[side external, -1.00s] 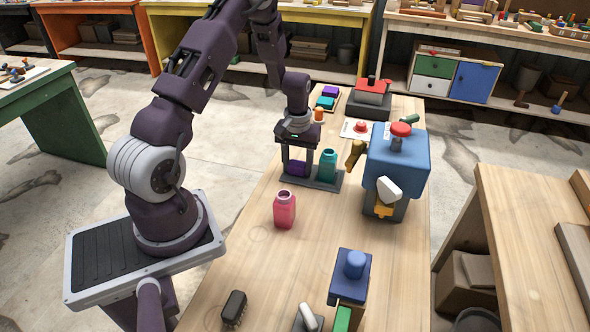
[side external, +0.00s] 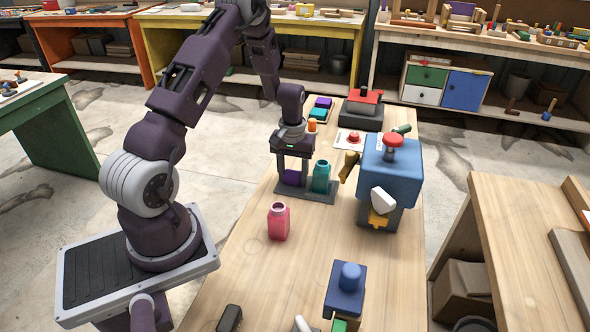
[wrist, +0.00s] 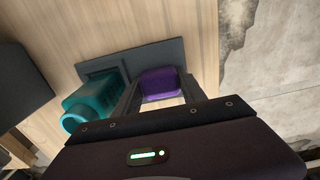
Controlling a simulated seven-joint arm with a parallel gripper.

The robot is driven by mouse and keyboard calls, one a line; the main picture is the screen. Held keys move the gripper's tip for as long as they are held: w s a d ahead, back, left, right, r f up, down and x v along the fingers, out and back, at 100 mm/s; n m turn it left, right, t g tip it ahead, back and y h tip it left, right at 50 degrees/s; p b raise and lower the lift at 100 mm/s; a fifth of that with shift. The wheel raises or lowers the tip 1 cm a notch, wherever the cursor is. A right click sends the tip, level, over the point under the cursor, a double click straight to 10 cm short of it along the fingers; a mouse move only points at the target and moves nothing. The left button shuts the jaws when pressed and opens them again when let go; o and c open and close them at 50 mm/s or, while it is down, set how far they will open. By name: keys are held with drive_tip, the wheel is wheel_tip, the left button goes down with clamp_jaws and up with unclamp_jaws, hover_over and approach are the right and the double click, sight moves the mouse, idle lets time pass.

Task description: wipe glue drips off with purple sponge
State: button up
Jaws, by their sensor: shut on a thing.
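The purple sponge (side external: 291,177) is between the fingers of my gripper (side external: 292,176), low over the left part of a dark grey tray (side external: 322,198). In the wrist view the sponge (wrist: 158,82) sits between the two fingertips (wrist: 160,88), with the tray (wrist: 108,63) around it. My gripper is shut on the sponge. I cannot tell whether the sponge still touches the tray. A teal bottle (side external: 321,178) stands on the tray just right of the gripper. I cannot make out glue drips in either view.
A pink bottle (side external: 278,222) stands on the wooden table in front of the tray. A blue machine (side external: 392,165) with a red knob stands right of the tray. A blue-topped device (side external: 345,288) is nearer the front. Bare table lies between them.

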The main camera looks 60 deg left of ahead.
sight(287, 196)
drive_tip(key=s+d, duration=0.3)
drive_tip(key=shift+s+d, duration=0.2)
drive_tip(key=shift+w+a, duration=3)
drive_tip(key=shift+s+d, duration=3)
drive_tip(key=shift+w+a, duration=3)
drive_tip(key=shift+a, duration=0.25)
drive_tip(key=shift+s+d, duration=3.25)
drive_tip(key=shift+d, duration=0.1)
drive_tip(key=shift+w+a, duration=3.3)
drive_tip(key=shift+a, duration=0.05)
wheel_tip(287, 196, up, 8)
drive_tip(key=shift+d, duration=0.1)
